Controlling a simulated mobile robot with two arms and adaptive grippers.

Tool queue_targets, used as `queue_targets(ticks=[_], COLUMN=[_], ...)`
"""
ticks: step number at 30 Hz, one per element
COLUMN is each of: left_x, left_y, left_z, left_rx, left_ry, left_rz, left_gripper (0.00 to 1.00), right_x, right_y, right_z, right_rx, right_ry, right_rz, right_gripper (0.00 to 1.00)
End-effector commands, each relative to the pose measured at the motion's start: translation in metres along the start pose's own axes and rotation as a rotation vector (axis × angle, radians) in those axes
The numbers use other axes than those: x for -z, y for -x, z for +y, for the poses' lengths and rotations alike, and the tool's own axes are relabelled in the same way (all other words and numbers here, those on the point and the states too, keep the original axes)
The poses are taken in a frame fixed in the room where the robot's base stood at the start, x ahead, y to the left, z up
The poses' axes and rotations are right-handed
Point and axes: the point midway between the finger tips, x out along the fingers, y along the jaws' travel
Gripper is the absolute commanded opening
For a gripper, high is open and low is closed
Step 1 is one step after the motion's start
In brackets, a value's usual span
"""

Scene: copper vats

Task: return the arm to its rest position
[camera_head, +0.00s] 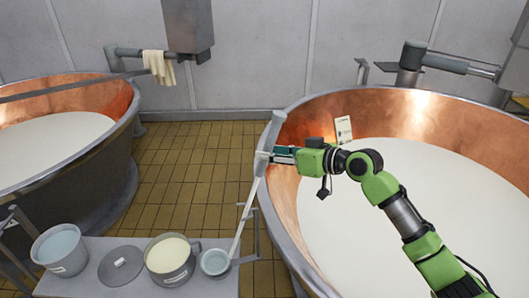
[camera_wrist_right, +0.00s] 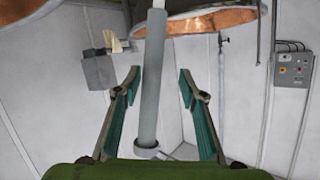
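My right arm is green and reaches in from the right over the big vat. My right gripper (camera_head: 272,154) is at the vat's left rim, beside the grey handle (camera_head: 270,130) of a long pale-shafted tool. The tool leans upright above the low bench. In the right wrist view the fingers (camera_wrist_right: 160,75) are spread wide. The grey handle (camera_wrist_right: 151,85) stands between them in the picture, with a gap to each finger. How deep it lies between them I cannot tell. My left gripper is in neither view.
The right copper vat (camera_head: 285,225) holds white liquid, and a small card (camera_head: 343,129) shows at its far wall. Another vat (camera_head: 130,150) is at left. A bench (camera_head: 215,284) bears a bucket (camera_head: 60,249), a lid (camera_head: 121,265), a pot (camera_head: 172,258) and a bowl (camera_head: 215,262). Tiled floor lies between the vats.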

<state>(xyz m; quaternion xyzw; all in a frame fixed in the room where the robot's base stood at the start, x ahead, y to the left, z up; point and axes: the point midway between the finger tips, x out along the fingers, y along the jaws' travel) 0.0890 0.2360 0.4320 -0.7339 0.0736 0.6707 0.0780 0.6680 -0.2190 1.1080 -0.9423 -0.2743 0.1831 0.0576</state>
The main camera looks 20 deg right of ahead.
Motion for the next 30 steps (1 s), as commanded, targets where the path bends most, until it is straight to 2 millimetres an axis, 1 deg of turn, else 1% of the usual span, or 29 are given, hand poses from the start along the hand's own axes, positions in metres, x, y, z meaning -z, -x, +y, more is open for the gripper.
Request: queue_targets(ticks=[1,3,9,12,15,20,22,23,26,27,29,30], left_x=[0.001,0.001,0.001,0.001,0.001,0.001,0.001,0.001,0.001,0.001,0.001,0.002], left_y=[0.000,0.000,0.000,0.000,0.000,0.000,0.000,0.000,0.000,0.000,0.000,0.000], left_z=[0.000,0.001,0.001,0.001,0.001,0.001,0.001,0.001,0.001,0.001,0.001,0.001], left_rx=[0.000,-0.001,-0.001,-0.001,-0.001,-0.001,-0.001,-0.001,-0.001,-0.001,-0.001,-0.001], left_ry=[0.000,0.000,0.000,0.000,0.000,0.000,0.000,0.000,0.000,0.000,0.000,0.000], left_rz=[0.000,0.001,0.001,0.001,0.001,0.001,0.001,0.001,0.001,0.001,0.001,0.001], left_gripper=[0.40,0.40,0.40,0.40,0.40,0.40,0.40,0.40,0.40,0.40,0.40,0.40], right_x=[-0.001,-0.002,-0.001,-0.001,0.000,-0.001,-0.009,-0.017,-0.060,-0.084,-0.125,-0.155], right_y=[0.013,0.028,0.066,0.077,0.084,0.086,0.083,0.082,0.074,0.071,0.069,0.070], right_z=[0.001,0.002,0.000,0.001,0.000,-0.001,-0.003,-0.006,-0.019,-0.028,-0.043,-0.054], right_rx=[-0.003,-0.004,-0.002,-0.001,-0.001,0.001,0.001,0.001,-0.003,-0.006,-0.017,-0.029], right_ry=[0.004,0.004,0.002,0.000,0.001,0.000,0.001,0.002,0.010,0.014,0.021,0.025], right_rz=[-0.003,-0.004,-0.004,-0.002,-0.001,-0.002,-0.016,-0.029,-0.106,-0.149,-0.224,-0.280], right_gripper=[0.38,0.38,0.38,0.38,0.38,0.38,0.38,0.38,0.38,0.38,0.38,0.38])
